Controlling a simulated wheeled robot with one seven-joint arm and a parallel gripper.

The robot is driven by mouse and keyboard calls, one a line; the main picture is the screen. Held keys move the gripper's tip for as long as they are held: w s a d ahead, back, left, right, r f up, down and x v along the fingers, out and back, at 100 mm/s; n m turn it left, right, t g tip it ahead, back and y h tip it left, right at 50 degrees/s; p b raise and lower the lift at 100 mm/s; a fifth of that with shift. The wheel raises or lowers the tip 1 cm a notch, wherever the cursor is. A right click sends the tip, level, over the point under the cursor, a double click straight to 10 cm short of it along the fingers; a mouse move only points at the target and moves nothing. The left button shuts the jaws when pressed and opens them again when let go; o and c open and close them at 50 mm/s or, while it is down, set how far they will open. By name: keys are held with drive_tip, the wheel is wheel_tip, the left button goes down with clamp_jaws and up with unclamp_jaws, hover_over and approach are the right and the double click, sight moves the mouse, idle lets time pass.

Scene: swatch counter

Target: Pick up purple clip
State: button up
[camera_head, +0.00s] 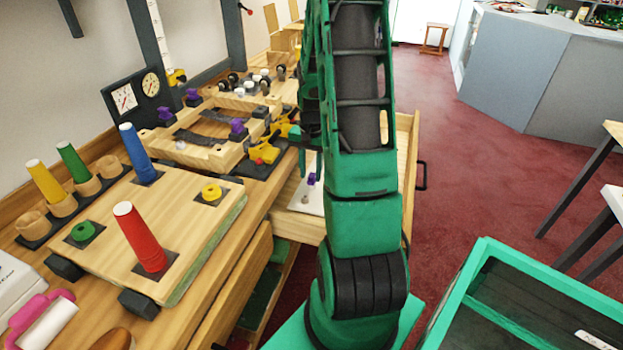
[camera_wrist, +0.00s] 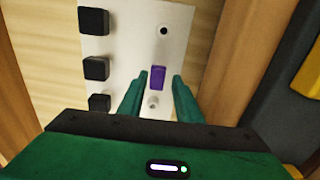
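A purple clip (camera_wrist: 157,77) stands on a white plate (camera_wrist: 130,40) in the wrist view. My gripper (camera_wrist: 160,78) is open, with one green fingertip on each side of the clip and a narrow gap to it on both sides. I cannot tell how far above the plate the fingertips are. In the head view a purple clip (camera_head: 311,179) shows small on the white plate (camera_head: 299,202) in an open drawer, beside my arm. My gripper is mostly hidden behind my arm there.
Black blocks (camera_wrist: 95,68) line the plate's left side, and a round hole (camera_wrist: 164,31) lies beyond the clip. Wooden drawer walls (camera_head: 403,185) stand close around. Other purple clips (camera_head: 237,126) sit on the wooden fixture on the counter. A pegboard (camera_head: 190,250) lies nearer.

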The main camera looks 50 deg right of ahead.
sight(311, 175)
drive_tip(key=shift+f, duration=0.2)
clamp_jaws()
wheel_tip(311, 175, up, 10)
idle(0.6)
drive_tip(key=shift+s, duration=0.1)
